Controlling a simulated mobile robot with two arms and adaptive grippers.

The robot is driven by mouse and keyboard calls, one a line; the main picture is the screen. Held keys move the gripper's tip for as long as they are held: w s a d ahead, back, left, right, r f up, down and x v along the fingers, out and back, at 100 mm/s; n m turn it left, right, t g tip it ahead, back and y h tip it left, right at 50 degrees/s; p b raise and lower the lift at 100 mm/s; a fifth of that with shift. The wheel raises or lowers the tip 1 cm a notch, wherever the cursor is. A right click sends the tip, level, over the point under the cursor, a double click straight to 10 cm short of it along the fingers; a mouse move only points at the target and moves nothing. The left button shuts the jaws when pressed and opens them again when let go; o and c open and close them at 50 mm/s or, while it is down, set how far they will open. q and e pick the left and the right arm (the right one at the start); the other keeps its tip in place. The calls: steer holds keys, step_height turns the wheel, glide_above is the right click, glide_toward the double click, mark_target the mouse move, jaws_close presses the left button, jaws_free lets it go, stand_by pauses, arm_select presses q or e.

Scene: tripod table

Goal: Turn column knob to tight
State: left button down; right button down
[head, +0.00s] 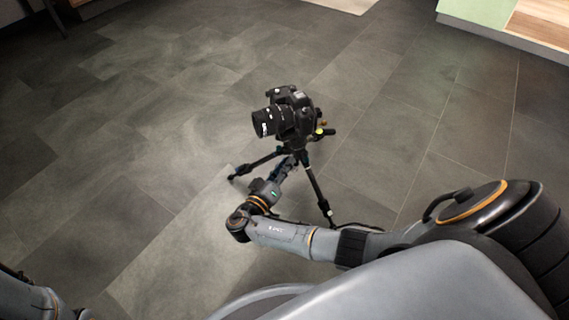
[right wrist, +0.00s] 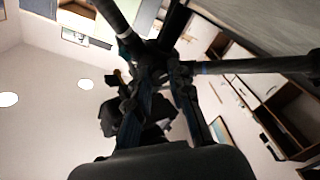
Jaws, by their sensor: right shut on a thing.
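A black tripod (head: 315,185) stands on the floor with its legs spread, a black camera (head: 289,112) mounted on top with its lens facing left. My right gripper (head: 293,160) reaches in from below, under the camera at the tripod's centre. In the right wrist view, its two dark fingers (right wrist: 162,75) close at the hub where the legs (right wrist: 255,66) meet. They are shut on the column knob, which is mostly hidden between the fingertips; its setting cannot be read. My left gripper is out of view; only part of that arm shows at the lower left.
Grey tiled floor (head: 170,120) around the tripod is clear. A raised platform edge (head: 500,35) is at the upper right, and dark furniture legs (head: 55,18) are at the upper left. A handle with a yellow-green mark (head: 323,132) sticks out right below the camera.

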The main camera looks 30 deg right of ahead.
steer(key=c, duration=1.2)
jaws_free()
